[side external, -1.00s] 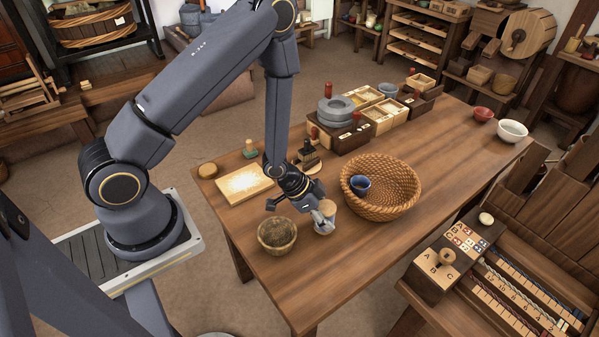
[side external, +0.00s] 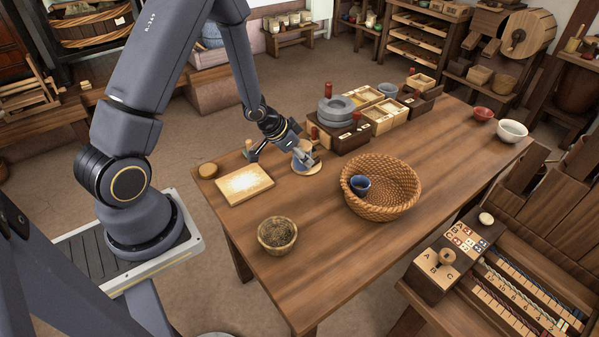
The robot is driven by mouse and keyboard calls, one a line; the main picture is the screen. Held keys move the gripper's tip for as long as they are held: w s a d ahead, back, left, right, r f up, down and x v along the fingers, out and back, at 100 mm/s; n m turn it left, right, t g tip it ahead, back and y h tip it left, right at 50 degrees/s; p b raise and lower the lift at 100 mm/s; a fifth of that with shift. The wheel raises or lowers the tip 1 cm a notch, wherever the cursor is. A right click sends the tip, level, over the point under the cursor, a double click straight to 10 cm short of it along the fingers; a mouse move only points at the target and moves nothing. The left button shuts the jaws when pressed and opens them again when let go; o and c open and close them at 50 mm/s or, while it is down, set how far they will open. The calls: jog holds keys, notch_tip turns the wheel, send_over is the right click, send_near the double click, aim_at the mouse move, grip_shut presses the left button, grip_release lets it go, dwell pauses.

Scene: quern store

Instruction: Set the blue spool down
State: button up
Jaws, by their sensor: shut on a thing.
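My gripper (side external: 309,159) is toward the left-back part of the table, between the pale board and the dark block with grey stones. It is shut on the blue spool (side external: 298,158), mostly covered by the fingers; a little blue shows beside them. A round pale wooden disc (side external: 309,172) shows just under the spool and fingertips. I cannot tell whether the spool touches it or hangs slightly above.
A wicker basket (side external: 402,207) holding a blue cup (side external: 360,186) stands to the right. The table between bowl and basket is clear.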

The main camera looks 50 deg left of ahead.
jog(key=s+a+f+n+y, duration=0.1)
jog(key=s+a+n+y, duration=0.15)
jog(key=s+a, duration=0.65)
jog(key=s+a+f+n+y, duration=0.1)
jog(key=s+a+n, duration=0.25)
jog(key=a, duration=1.15)
jog(key=shift+g, duration=0.3)
jog(key=f, duration=0.7)
jog(key=shift+w+a+f, duration=0.1)
jog(key=shift+a+f, duration=0.05)
jog(key=shift+a, duration=0.1)
jog(key=shift+f, duration=0.1)
jog(key=shift+f, duration=0.2)
jog(key=o, duration=1.2)
jog(key=shift+r, duration=0.1)
